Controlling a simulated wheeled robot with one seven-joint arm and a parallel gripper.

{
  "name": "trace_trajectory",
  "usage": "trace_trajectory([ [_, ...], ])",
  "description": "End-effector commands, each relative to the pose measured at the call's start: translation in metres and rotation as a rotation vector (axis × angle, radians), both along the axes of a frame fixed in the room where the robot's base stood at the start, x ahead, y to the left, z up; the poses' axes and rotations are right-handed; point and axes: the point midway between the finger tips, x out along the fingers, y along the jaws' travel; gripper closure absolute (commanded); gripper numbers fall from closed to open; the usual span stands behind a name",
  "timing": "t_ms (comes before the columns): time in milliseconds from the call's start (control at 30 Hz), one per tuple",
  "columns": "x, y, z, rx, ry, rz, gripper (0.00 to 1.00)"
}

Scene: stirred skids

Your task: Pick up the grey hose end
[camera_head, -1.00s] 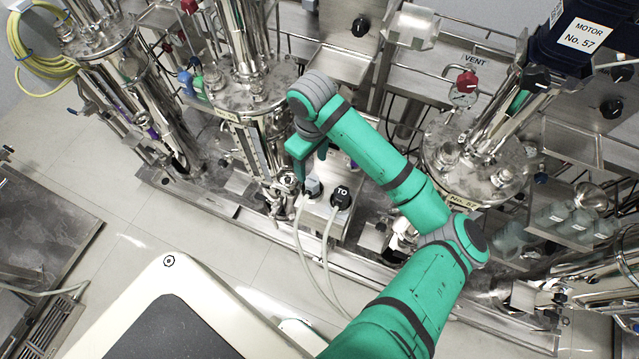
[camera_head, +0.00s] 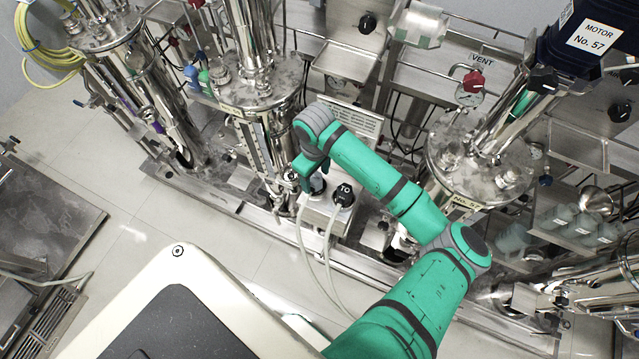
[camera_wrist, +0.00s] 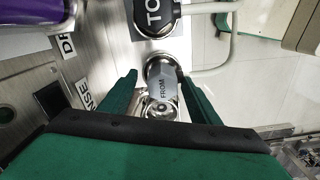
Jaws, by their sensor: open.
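The grey hose end (camera_wrist: 164,84), marked FROM, stands on a metal panel (camera_head: 323,217) in the middle of the wrist view. My gripper (camera_wrist: 158,78) is open, with one green finger on each side of the grey hose end. I cannot tell whether either finger touches it. In the head view my gripper (camera_head: 306,176) points down at the hose end (camera_head: 318,185), which is partly hidden behind it. A black hose end (camera_head: 343,195) marked TO sits just to the right; it also shows at the top of the wrist view (camera_wrist: 155,14).
Pale hoses (camera_head: 308,248) run from the panel toward the floor. Steel vessels stand left (camera_head: 258,85) and right (camera_head: 480,165) of my arm. A purple part (camera_wrist: 35,12) is at the wrist view's upper left. Open floor (camera_head: 130,235) lies at the left.

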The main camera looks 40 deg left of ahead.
Motion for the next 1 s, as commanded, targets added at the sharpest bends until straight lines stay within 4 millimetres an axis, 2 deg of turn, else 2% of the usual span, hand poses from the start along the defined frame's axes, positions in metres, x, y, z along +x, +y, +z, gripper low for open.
trace_trajectory([
  [267,-0.001,0.001,-0.005,0.0,0.0,0.002,0.43],
  [300,-0.001,0.001,-0.005,0.0,0.0,0.003,0.46],
  [500,-0.001,0.002,-0.005,0.0,0.0,0.003,0.94],
  [533,-0.001,0.002,-0.005,0.0,0.0,0.003,0.97],
  [833,0.0,0.001,-0.003,0.001,-0.001,0.002,0.97],
  [1000,0.001,0.0,0.008,0.003,-0.001,-0.002,0.97],
])
